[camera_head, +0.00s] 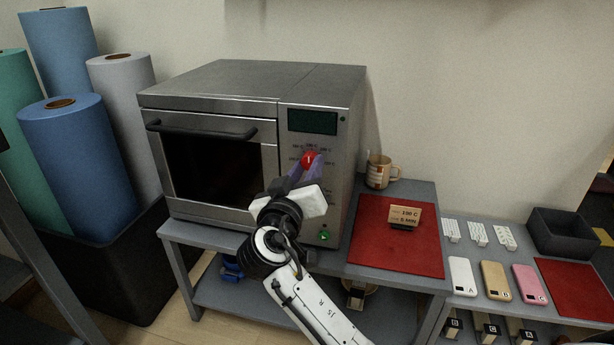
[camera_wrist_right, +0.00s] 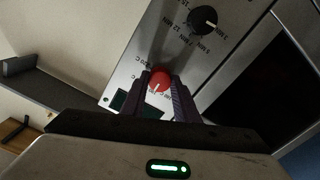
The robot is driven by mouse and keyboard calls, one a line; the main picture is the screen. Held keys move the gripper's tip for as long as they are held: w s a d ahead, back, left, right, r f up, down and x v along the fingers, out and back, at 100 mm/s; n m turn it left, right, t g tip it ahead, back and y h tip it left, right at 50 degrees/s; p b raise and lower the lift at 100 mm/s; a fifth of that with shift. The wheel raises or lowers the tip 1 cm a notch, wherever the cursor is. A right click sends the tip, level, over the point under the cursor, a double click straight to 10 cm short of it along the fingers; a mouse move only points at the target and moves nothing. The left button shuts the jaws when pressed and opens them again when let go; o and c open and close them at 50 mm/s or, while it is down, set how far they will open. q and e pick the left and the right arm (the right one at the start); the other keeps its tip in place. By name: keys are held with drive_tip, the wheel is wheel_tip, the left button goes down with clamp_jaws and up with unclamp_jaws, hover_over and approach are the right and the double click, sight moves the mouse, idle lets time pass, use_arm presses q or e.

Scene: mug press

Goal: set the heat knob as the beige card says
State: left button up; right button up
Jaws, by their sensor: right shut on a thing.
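The red heat knob (camera_head: 309,159) sits on the oven's front panel, below a dark display (camera_head: 312,121), with temperature marks around it. My right gripper (camera_head: 307,168) is at the knob, its purple fingers on either side. In the right wrist view the right gripper (camera_wrist_right: 160,92) is shut on the red knob (camera_wrist_right: 159,80), whose white pointer line shows. The beige card (camera_head: 404,216) stands on the red mat and seems to read 200 C or similar, with a second line too small to read surely. My left gripper is not in view.
The steel oven (camera_head: 222,84) has its door shut. A black knob (camera_wrist_right: 204,20) is on the panel in the wrist view. A green button (camera_head: 324,236) is low on the panel. A mug (camera_head: 379,171) stands right of the oven, behind the red mat (camera_head: 370,244). Phone-like blocks lie further right.

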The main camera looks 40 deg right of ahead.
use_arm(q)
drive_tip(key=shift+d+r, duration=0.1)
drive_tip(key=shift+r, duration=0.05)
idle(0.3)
use_arm(e)
drive_tip(key=o, duration=1.1)
drive_tip(key=shift+c, duration=0.2)
drive_tip(key=shift+r, duration=0.25)
wheel_tip(320, 180, up, 8)
drive_tip(key=p, duration=0.3)
drive_tip(key=shift+r, duration=0.25)
drive_tip(key=shift+r+p, duration=0.35)
drive_tip(key=shift+r, duration=0.15)
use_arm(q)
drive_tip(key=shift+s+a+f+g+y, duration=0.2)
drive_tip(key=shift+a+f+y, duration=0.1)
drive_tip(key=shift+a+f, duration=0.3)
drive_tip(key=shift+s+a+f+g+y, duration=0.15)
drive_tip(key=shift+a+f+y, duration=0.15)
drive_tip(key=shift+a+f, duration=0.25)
